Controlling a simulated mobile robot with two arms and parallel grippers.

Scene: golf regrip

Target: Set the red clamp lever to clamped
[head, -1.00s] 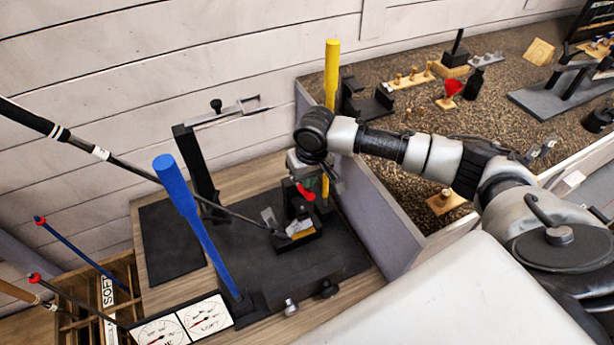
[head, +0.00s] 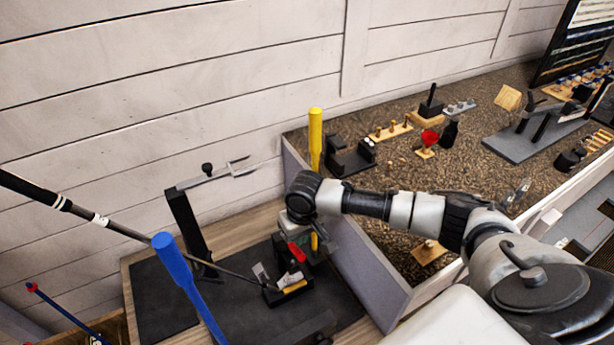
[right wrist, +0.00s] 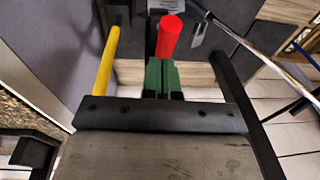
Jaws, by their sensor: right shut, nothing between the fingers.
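The red clamp lever (head: 296,252) stands tilted above the black clamp block (head: 288,288) on the dark bench mat. It also shows in the right wrist view (right wrist: 170,36), just beyond the fingertips. My right gripper (head: 312,238) is beside and slightly above the lever, pointing down. In the right wrist view its green fingers (right wrist: 162,78) are together with nothing between them. Whether they touch the lever I cannot tell. A golf club shaft (head: 130,232) runs from the upper left down to the clamp. My left gripper is not in view.
A blue post (head: 185,275) rises in front at the left, and a yellow post (head: 315,135) behind my right wrist. A black upright with a gauge (head: 190,225) stands behind the mat. A grey panel (head: 365,265) borders the bench at the right.

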